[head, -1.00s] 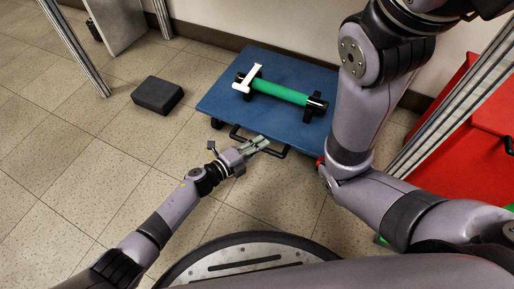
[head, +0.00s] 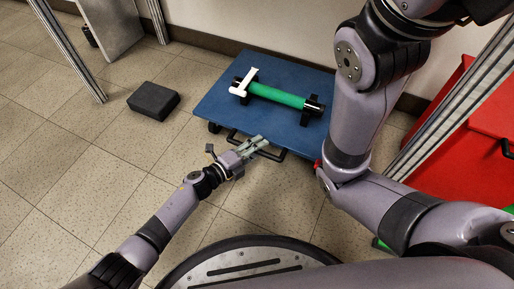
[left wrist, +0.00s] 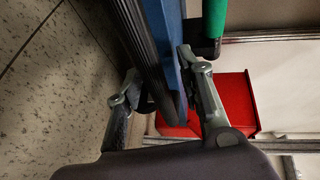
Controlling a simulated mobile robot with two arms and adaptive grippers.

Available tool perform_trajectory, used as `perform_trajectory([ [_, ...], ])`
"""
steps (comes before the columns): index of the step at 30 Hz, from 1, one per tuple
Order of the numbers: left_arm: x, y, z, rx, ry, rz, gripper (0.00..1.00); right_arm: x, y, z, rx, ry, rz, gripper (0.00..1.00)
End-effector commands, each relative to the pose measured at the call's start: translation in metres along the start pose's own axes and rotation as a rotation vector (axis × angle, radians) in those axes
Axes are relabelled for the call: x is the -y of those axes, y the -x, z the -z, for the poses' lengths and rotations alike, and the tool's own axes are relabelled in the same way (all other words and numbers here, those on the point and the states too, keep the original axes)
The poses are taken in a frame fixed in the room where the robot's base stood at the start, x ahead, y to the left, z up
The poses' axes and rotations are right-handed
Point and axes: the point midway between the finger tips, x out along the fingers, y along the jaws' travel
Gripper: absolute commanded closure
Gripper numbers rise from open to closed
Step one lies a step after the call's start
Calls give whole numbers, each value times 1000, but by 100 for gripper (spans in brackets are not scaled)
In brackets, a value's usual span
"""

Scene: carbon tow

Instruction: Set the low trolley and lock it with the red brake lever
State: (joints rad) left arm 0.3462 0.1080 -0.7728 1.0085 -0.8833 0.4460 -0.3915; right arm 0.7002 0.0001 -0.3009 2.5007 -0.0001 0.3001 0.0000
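The low trolley (head: 225,100) has a flat blue deck and stands on the floor ahead, with a black bar handle (head: 281,155) at its near edge. Its blue edge also shows in the left wrist view (left wrist: 165,35). My left gripper (head: 262,144) is at that handle, fingers apart. In the left wrist view my fingers (left wrist: 158,72) lie on either side of a black ribbed bar, with a gap on the right; firm contact is unclear. A small red piece (head: 318,163), possibly the brake lever, shows by the trolley's right corner, mostly hidden by my right arm. My right gripper is out of view.
A green roll (head: 275,96) with a white piece rests on black supports on the deck. A dark box (head: 153,100) lies on the floor to the left. A red cabinet or bin (head: 465,145) and metal posts stand right. The wall is close behind the trolley.

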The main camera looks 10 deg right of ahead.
Motion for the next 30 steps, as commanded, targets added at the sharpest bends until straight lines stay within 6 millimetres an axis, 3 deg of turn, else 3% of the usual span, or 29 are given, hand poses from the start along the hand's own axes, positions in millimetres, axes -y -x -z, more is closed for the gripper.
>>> perform_trajectory([
  [10, -2, 14, -1, 1, -1, -2, 65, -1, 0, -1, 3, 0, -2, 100],
  [24, -1, 101, 0, 0, 1, -2, 65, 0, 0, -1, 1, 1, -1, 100],
  [30, 0, 118, 0, -1, 1, -1, 65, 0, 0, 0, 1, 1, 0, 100],
])
